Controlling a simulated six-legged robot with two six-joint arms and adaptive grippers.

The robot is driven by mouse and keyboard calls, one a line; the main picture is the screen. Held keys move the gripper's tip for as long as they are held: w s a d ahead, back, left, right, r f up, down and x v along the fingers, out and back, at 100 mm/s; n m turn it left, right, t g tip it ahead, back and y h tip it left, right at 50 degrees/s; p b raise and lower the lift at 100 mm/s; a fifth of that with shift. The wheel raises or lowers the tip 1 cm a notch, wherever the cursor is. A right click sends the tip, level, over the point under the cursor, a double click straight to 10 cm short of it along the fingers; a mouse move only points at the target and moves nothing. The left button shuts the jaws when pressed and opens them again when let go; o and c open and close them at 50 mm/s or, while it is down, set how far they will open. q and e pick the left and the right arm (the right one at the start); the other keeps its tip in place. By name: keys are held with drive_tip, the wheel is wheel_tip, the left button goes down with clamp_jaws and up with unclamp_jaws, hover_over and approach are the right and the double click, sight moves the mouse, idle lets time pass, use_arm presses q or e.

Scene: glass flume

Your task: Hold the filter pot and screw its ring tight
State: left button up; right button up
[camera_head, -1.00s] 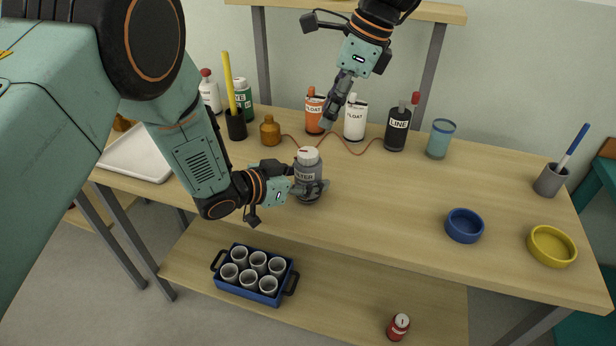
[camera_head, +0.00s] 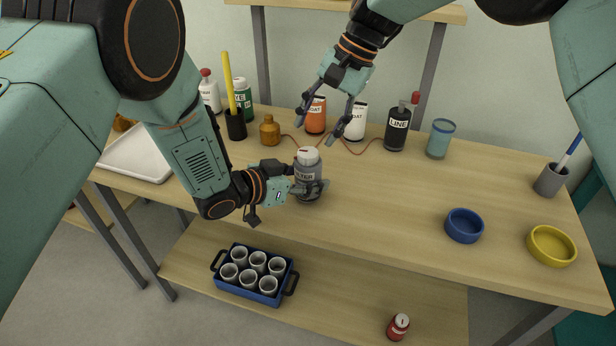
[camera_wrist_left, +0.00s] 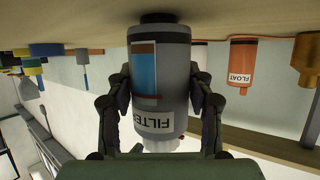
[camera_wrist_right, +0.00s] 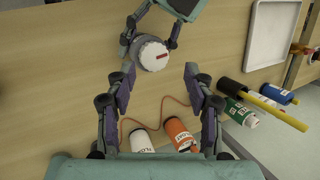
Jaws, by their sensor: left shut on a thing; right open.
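The filter pot (camera_head: 307,172) is a grey bottle with a white ring (camera_head: 307,156) on top and a label reading FILTER. It stands upright on the table. My left gripper (camera_head: 310,187) is shut around its body; the left wrist view shows a finger on each side of the pot (camera_wrist_left: 160,75), which appears upside down there. My right gripper (camera_head: 328,121) is open and empty, above and behind the pot. In the right wrist view the white ring (camera_wrist_right: 153,56), with a red mark on it, lies beyond and between the open fingers (camera_wrist_right: 160,85).
Orange (camera_head: 315,115) and white (camera_head: 355,121) float bottles stand behind the pot, with a thin orange cord on the table. A dark LINE bottle (camera_head: 397,129) and brown bottle (camera_head: 270,131) flank them. The table is clear between the pot and the blue bowl (camera_head: 464,226).

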sight(309, 152)
drive_tip(key=n, duration=0.6)
drive_tip(key=shift+a+r+n, duration=0.1)
drive_tip(key=shift+a+n, duration=0.15)
drive_tip(key=shift+n, duration=0.15)
drive_tip(key=n, duration=0.6)
drive_tip(key=shift+w+a+r, duration=0.1)
drive_tip(key=shift+a+r, duration=0.1)
drive_tip(key=shift+r, duration=0.1)
drive_tip(key=n, duration=0.7)
drive_tip(key=shift+a+r+g+y, duration=0.15)
drive_tip(key=shift+r+g+y, duration=0.15)
drive_tip(key=shift+r, duration=0.05)
drive_tip(key=n, duration=0.5)
drive_tip(key=shift+f, duration=3.45)
